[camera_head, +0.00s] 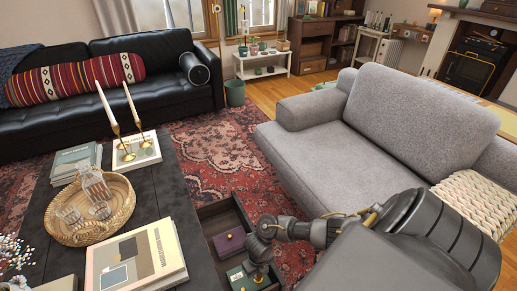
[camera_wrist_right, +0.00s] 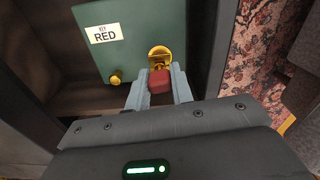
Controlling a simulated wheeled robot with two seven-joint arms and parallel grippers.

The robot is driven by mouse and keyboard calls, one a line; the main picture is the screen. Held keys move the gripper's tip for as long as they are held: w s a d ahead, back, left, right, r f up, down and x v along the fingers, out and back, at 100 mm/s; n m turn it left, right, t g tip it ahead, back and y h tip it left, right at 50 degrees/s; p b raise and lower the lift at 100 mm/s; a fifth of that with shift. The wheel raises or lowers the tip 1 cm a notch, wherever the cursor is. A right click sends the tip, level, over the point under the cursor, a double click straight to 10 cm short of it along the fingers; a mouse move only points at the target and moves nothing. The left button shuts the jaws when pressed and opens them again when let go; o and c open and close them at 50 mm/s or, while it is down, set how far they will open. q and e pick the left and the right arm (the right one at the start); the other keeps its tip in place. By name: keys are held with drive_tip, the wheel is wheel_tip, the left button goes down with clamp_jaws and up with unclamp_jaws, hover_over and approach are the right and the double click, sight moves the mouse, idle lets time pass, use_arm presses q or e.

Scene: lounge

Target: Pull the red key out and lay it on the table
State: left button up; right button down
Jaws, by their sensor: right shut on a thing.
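My right gripper (camera_wrist_right: 158,88) is shut on the red key (camera_wrist_right: 159,82), with one grey finger on each side of its red head. The key is at the gold lock plate (camera_wrist_right: 159,51) of a green box (camera_wrist_right: 130,35) labelled RED; how deep its shaft sits cannot be told. In the head view the right gripper (camera_head: 257,268) reaches down over the green box (camera_head: 237,278) in an open drawer (camera_head: 229,213). The key is hidden there. The dark table (camera_head: 150,193) stands left of the drawer. My left gripper is not in view.
A purple box (camera_head: 229,241) lies in the same drawer. The table holds a wicker tray (camera_head: 58,234) with glassware, books (camera_head: 170,245) and candlesticks (camera_head: 117,133). Bare tabletop shows right of the tray. A grey sofa (camera_head: 325,150) stands to the right.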

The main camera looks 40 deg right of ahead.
drive_tip(key=shift+r+p, duration=1.2)
drive_tip(key=shift+r, duration=0.15)
drive_tip(key=shift+r+p, duration=1.8)
drive_tip(key=shift+r, duration=0.1)
